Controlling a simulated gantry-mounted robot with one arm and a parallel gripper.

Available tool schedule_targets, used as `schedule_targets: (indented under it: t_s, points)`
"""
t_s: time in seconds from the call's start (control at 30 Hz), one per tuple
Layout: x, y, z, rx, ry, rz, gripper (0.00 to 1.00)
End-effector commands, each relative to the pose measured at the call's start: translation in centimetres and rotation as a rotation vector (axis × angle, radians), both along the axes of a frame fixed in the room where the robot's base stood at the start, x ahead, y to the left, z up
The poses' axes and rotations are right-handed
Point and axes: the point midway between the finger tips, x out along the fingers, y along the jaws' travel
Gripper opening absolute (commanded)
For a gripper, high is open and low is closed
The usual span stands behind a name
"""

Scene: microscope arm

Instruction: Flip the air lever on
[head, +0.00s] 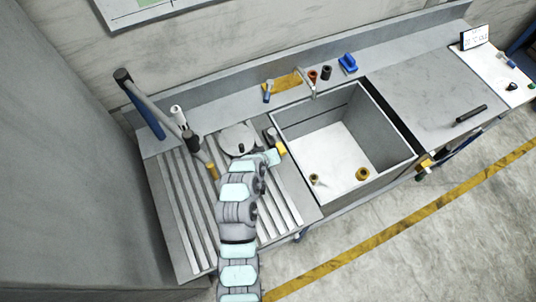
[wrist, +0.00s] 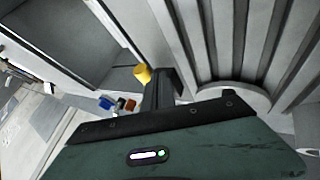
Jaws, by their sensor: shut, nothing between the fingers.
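My gripper (head: 271,136) is at the sink's left rim in the head view, low over the counter. In the wrist view its dark fingers (wrist: 163,82) are together and hold nothing. A small yellow piece (head: 281,148) is right beside the fingers, and it also shows in the wrist view (wrist: 142,74). I cannot tell whether they touch. No part is clearly marked as the air lever. A blue bar (head: 149,122) runs along a slanted grey arm with a dark end (head: 123,76) at the left.
The sink (head: 391,136) holds a brass cup (head: 362,174) and a smaller cup (head: 314,180). A grey round lid (head: 238,138) lies left of my gripper on the ribbed drainboard (head: 183,205). A blue object (head: 348,64) stands behind the sink. The right counter (head: 420,85) is mostly clear.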

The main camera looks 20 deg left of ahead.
Motion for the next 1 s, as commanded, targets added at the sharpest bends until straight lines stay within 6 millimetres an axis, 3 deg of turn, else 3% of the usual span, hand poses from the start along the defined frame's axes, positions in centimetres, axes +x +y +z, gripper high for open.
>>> schedule_targets:
  t_s: [0.3,1.0]
  points:
    - [1.4,0.0,-1.6,0.001,-0.001,0.0,0.0]
    - [1.7,-0.3,-1.8,0.001,-0.001,0.005,0.0]
